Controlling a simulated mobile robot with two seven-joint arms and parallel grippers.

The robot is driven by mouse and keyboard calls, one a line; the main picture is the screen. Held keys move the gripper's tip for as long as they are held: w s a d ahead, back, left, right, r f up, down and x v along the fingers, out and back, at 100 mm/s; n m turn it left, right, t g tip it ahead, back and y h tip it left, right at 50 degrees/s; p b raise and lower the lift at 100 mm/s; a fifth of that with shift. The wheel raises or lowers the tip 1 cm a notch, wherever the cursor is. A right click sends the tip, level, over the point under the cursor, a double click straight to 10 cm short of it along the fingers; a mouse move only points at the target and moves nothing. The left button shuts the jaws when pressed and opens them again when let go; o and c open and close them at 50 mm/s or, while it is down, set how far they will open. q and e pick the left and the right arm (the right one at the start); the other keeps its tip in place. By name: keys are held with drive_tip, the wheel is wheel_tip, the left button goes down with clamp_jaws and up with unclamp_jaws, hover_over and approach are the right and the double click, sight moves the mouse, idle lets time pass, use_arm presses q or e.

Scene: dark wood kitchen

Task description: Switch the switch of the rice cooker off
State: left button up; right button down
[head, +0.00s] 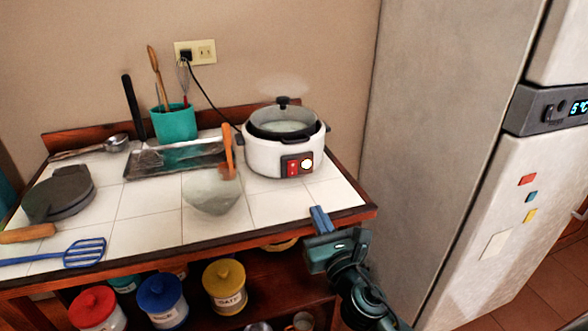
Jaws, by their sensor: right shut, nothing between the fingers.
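The white rice cooker (262,157) stands at the back right of the tiled counter, with a glass lid (285,127) on top. Its front panel carries a red switch (292,168) beside a bright round light (307,164). My right gripper (320,219) is at the counter's front right edge, below and in front of the cooker, apart from it. Its fingers are together and hold nothing. My left gripper is not in the picture.
A translucent bowl (211,192) with an orange-handled utensil stands left of the cooker. A metal tray (150,160) and a teal utensil cup (176,123) are behind it. The fridge (440,120) stands close on the right. Tiles before the cooker (280,200) are clear.

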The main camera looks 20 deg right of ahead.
sight(294, 164)
drive_tip(key=w, duration=0.4)
drive_tip(key=w+r, duration=0.1)
drive_tip(key=w, duration=0.8)
drive_tip(key=shift+a+r, duration=0.2)
drive_tip(key=shift+r, duration=0.1)
drive_tip(key=shift+w, duration=0.35)
drive_tip(key=shift+r, duration=0.1)
drive_tip(key=shift+w+r, duration=0.15)
